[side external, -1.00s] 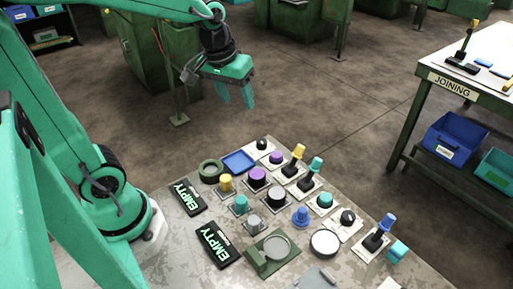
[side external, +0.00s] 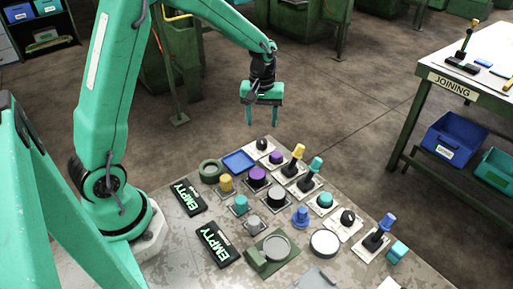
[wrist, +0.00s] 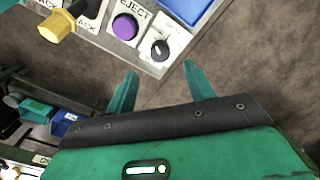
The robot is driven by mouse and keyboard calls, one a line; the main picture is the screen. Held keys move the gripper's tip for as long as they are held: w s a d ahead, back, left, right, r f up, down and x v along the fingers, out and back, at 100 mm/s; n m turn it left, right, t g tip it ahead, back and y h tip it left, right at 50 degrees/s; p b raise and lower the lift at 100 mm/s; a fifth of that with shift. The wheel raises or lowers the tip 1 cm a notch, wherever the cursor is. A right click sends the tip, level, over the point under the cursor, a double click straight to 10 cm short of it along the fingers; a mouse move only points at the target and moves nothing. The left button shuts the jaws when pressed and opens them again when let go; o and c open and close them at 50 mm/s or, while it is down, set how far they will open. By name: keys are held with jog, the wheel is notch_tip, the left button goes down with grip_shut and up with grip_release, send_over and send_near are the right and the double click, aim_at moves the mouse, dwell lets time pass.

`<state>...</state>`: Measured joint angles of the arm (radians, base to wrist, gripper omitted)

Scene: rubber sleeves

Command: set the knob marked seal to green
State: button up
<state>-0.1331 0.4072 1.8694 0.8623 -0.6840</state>
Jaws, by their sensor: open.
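Two black rotary knobs sit on white plates on the grey bench. One knob (side external: 262,144) is at the far corner, and the other (side external: 347,217) is nearer the right edge. The far knob also shows in the wrist view (wrist: 160,48), beside a purple button marked EJECT (wrist: 124,28). Its plate's markings are too small to read, so I cannot tell which knob is marked seal. My gripper (side external: 262,116) is open and empty, above and just beyond the far knob, fingers pointing down. In the wrist view its fingertips (wrist: 158,70) are apart below the knob's plate.
Yellow and teal levers (side external: 296,158) stand right of the far knob, and a blue tray (side external: 239,161) lies left of it. Several buttons, round dishes and two EMPTY signs (side external: 216,244) cover the bench. The JOINING table (side external: 452,86) stands apart at right.

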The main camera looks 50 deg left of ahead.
aim_at(262, 141)
jog(key=shift+f, duration=0.25)
jog(key=shift+f, duration=3.8)
jog(key=c, duration=1)
jog(key=shift+m, duration=0.4)
jog(key=m, duration=0.5)
jog(key=shift+a+r, duration=0.1)
jog(key=m, duration=0.6)
